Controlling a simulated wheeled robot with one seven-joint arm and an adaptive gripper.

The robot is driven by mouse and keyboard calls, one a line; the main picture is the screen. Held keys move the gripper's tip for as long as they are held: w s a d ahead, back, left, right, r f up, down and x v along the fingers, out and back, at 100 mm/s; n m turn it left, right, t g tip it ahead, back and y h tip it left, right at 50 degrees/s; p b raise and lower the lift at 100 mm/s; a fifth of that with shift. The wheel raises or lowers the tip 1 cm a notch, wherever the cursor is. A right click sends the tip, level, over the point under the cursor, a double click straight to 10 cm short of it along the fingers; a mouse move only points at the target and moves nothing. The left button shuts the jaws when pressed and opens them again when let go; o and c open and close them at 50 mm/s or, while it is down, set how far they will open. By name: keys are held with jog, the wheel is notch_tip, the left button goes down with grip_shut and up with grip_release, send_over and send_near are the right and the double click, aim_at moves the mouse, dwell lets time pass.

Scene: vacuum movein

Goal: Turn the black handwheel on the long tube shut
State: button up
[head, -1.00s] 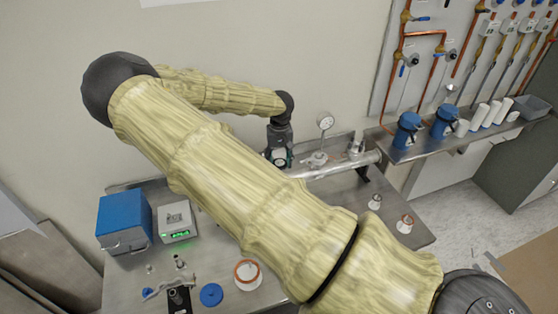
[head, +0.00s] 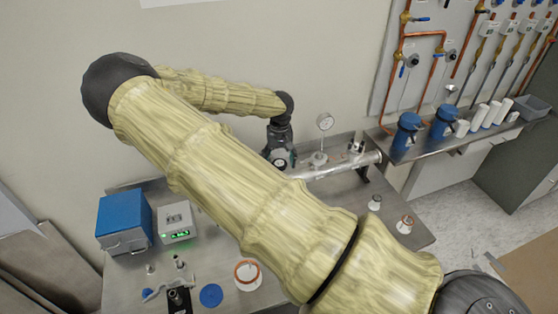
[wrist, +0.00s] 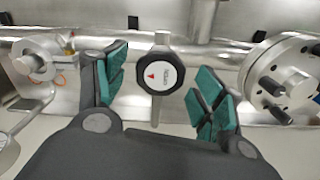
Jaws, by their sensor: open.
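The black handwheel (wrist: 158,74) shows in the wrist view, with a pale round face, a red triangle mark and small lettering. It sits in front of the long metal tube (wrist: 230,62), which runs across the wrist view and also shows in the head view (head: 335,166). My gripper (wrist: 156,90) is open, with its green pads on the left and right of the handwheel. There is a visible gap on each side. In the head view my gripper (head: 280,158) is at the tube's left visible part; my arm hides much of the tube and bench.
A round flange with dark knobs (wrist: 285,85) is at the right in the wrist view, and a metal fitting (wrist: 38,60) at the left. A blue box (head: 124,222) is on the bench at left.

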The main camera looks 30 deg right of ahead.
notch_tip(320, 180, up, 12)
dwell(0.6)
dwell(0.5)
